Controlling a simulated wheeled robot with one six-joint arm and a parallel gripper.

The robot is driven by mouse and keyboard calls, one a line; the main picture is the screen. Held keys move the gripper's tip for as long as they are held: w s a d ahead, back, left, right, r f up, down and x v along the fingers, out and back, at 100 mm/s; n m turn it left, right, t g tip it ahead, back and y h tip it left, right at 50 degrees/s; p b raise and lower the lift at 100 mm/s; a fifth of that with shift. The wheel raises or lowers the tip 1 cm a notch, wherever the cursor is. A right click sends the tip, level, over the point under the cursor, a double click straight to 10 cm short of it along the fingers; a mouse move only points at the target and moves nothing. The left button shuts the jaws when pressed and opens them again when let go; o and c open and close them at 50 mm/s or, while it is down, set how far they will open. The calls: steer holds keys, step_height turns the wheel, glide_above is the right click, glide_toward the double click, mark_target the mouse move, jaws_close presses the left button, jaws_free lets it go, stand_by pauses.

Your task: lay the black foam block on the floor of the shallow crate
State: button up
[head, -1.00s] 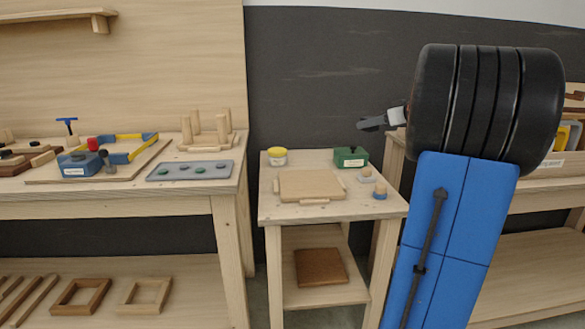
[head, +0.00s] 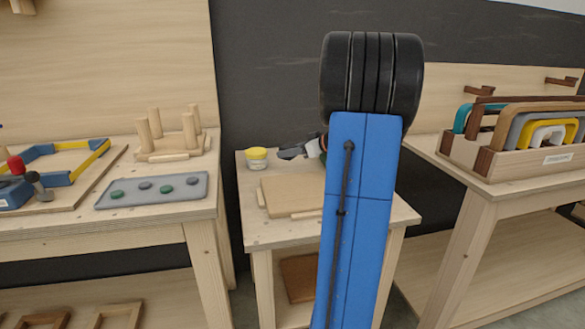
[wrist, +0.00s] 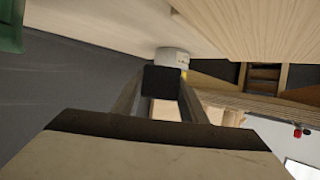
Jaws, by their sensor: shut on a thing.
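The black foam block (wrist: 161,80) shows as a small dark square between the two fingers of my gripper (wrist: 160,94) in the wrist view. My gripper is shut on it. In the head view my gripper (head: 291,153) is over the small wooden table, beside the yellow-lidded jar (head: 257,158); my arm hides part of it. A low wooden crate (head: 528,168) with a label stands on the right bench and holds several arched pieces. I cannot tell if it is the shallow crate; no other crate is clear.
A flat wooden board (head: 288,192) lies on the small table (head: 260,232). A grey tray (head: 150,203) with discs and a pegged wooden frame (head: 170,155) are on the left bench. A green box (wrist: 8,28) shows at the wrist view's corner. A gap separates the benches.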

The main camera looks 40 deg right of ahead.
steer(key=shift+f, duration=2.65)
steer(key=shift+f, duration=0.15)
steer(key=o, duration=1)
